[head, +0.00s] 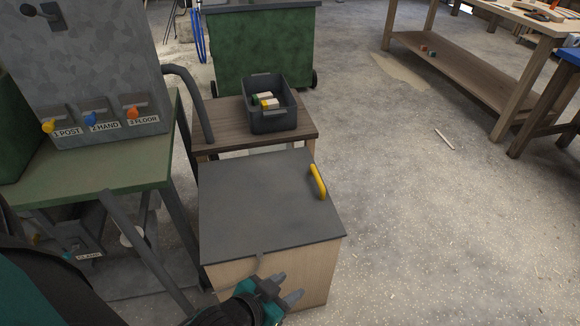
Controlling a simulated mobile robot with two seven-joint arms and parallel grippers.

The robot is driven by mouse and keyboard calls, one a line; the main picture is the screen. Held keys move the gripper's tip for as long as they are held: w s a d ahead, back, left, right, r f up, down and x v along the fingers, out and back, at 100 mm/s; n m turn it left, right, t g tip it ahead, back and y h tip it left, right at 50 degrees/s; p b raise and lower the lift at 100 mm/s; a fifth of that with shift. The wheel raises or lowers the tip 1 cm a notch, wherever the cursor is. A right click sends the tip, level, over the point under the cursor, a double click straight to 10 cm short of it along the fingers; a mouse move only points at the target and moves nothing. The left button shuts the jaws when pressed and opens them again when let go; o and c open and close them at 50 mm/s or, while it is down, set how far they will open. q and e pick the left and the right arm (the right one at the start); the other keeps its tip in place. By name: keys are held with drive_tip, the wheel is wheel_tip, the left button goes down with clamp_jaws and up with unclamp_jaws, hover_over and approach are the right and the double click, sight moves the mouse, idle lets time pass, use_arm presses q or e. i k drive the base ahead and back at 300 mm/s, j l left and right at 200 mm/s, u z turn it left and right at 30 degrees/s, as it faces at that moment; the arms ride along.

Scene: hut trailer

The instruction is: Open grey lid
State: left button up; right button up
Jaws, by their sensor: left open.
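The grey lid (262,205) lies flat and closed on a light wooden box (310,275). A yellow handle (317,182) sits along the lid's right edge. A small grey tab shows at the lid's front edge. My left gripper (272,285) is open and empty in front of the box, below the lid's front edge and apart from the handle. The box's inside is hidden by the lid. My right gripper is not in view.
A dark bin (271,119) with small blocks stands on a low wooden table (211,121) behind the box. A green bench (115,165) with a metal cabinet (95,65) and hoses is close on the left. The floor at the right is mostly clear.

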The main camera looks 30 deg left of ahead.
sight(259, 205)
drive_tip(key=i+l+u, duration=0.1)
drive_tip(key=u, duration=0.3)
drive_tip(key=i+l+u, duration=0.15)
drive_tip(key=u, duration=0.25)
drive_tip(key=l+u, duration=0.25)
drive_tip(key=u, duration=0.15)
drive_tip(key=i+l+u, duration=0.2)
drive_tip(key=u, duration=0.25)
drive_tip(key=i+l+u, duration=0.1)
drive_tip(key=l+u, duration=0.35)
drive_tip(key=i+l+u, duration=0.1)
drive_tip(key=l+u, duration=0.15)
drive_tip(key=u, duration=0.2)
